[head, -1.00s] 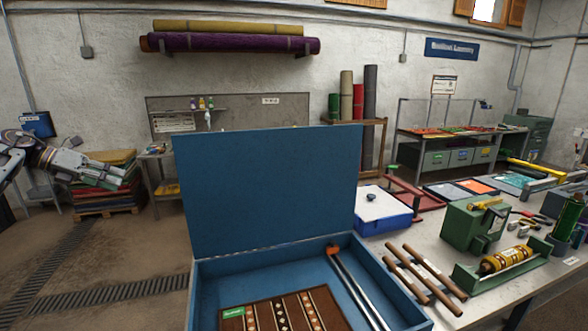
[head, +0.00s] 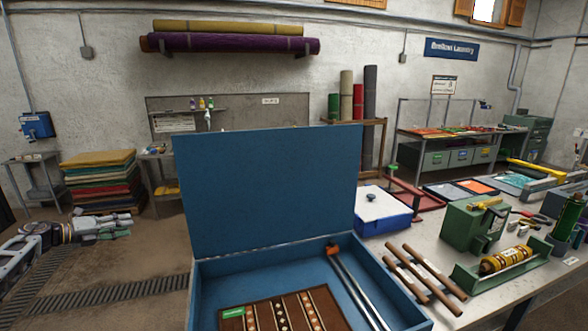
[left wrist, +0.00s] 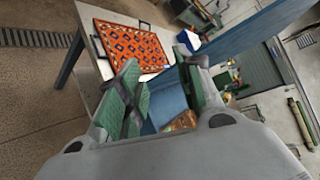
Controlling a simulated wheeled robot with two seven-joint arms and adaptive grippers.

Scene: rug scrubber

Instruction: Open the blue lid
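The blue lid (head: 265,190) stands upright at the back of the blue box (head: 200,300), and the box is open. Inside lie a brown patterned rug (head: 262,316) with a green label and metal rods with an orange end (head: 345,272). The lid also shows in the left wrist view (left wrist: 255,35). My left gripper (head: 128,226) is at the left in the head view, low and well apart from the lid and box. In the left wrist view its green-padded fingers (left wrist: 162,90) are spread with nothing held between them. My right gripper is not in view.
The workbench (head: 395,245) right of the box holds wooden rods (head: 425,280), a blue bin with a white lid (head: 383,210), and a green machine (head: 470,228). Stacked rugs (head: 100,185) stand at the back left. Open floor lies left of the box.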

